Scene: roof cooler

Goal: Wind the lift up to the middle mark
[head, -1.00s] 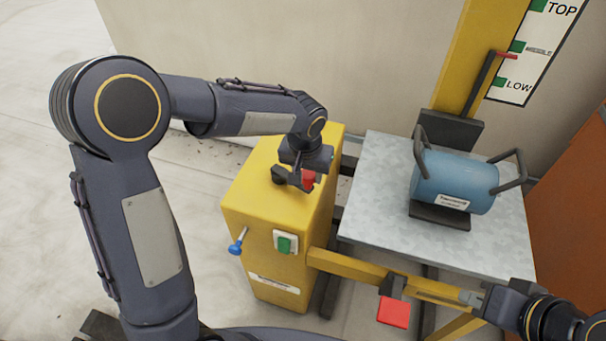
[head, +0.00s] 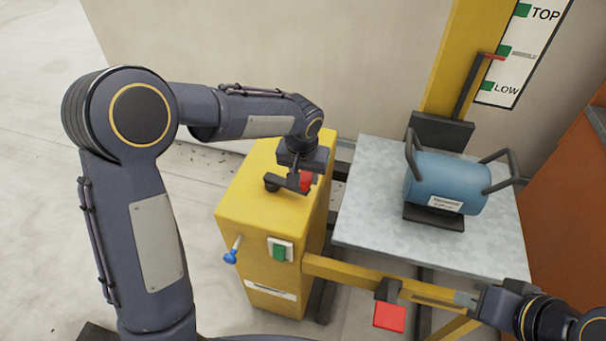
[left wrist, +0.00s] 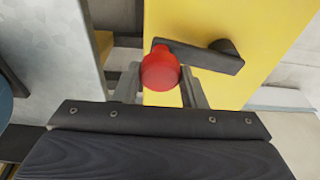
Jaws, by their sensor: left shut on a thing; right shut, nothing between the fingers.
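The crank arm (left wrist: 205,57) is dark and sits on top of the yellow winch box (head: 250,222). Its red knob (left wrist: 160,70) is between the fingers of my left gripper (head: 304,180), which is shut on it. The lift platform (head: 375,160) is a grey plate carrying a blue cylinder (head: 440,180) with dark handles. A red pointer (head: 493,56) on the mast stands beside the green middle mark (head: 503,52), at or slightly below its centre. My right gripper (head: 466,298) is shut and empty, close to the yellow bar at lower right.
The mark board (head: 520,60) also shows TOP and LOW. The box front has a blue-tipped lever (head: 231,256) and a green button (head: 279,251). A red pad (head: 389,317) hangs below the yellow bar (head: 345,272). An orange panel (head: 560,185) stands at right.

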